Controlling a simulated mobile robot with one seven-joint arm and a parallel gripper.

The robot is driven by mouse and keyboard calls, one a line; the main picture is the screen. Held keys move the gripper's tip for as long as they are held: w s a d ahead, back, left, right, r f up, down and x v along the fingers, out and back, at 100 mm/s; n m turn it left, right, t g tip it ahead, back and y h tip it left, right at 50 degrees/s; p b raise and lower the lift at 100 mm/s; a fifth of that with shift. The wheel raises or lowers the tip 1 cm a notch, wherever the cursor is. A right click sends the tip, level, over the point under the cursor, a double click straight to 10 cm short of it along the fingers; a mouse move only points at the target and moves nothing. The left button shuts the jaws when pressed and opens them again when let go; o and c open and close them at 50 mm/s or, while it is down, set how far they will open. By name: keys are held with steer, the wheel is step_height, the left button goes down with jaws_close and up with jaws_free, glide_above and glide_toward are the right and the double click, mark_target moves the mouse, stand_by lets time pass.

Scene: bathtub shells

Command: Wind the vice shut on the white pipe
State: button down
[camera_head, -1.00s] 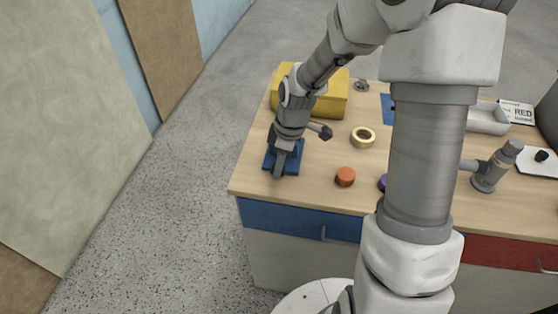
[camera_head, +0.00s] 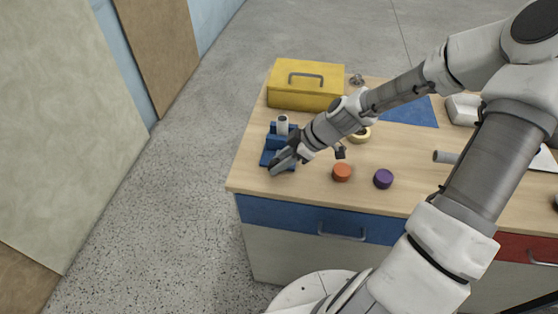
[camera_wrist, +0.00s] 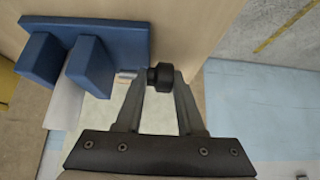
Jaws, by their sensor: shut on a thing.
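The blue vice (camera_head: 268,158) stands near the left end of the bench. The white pipe (camera_head: 283,124) stands upright in it. My gripper (camera_head: 278,165) reaches in from the right, low over the vice's front side. In the wrist view the two blue jaw blocks of the vice (camera_wrist: 90,67) are at upper left with a gap between them. There my gripper (camera_wrist: 160,80) is shut on a small black knob (camera_wrist: 163,76) beside the vice. Whether the jaws touch the pipe I cannot tell.
A yellow toolbox (camera_head: 305,87) stands behind the vice. A tape roll (camera_head: 360,135), an orange disc (camera_head: 342,172) and a purple disc (camera_head: 383,179) lie to the right. The bench's left edge is close to the vice.

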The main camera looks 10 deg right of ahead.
steer(key=shift+s+a+f+y, duration=0.2)
steer(key=shift+s+y, duration=0.1)
steer(key=shift+s, duration=0.1)
steer(key=c, duration=0.7)
jaws_free()
steer(key=shift+r, duration=0.1)
steer(key=shift+w+d+r, duration=0.1)
steer(key=shift+d, duration=0.05)
steer(key=shift+d+r, duration=0.15)
steer(key=shift+r, duration=0.05)
steer(key=p+v, duration=0.3)
steer(key=v, duration=1.3)
steer(key=shift+s+r, duration=0.3)
steer(key=shift+s, duration=0.05)
steer(key=shift+d, duration=0.15)
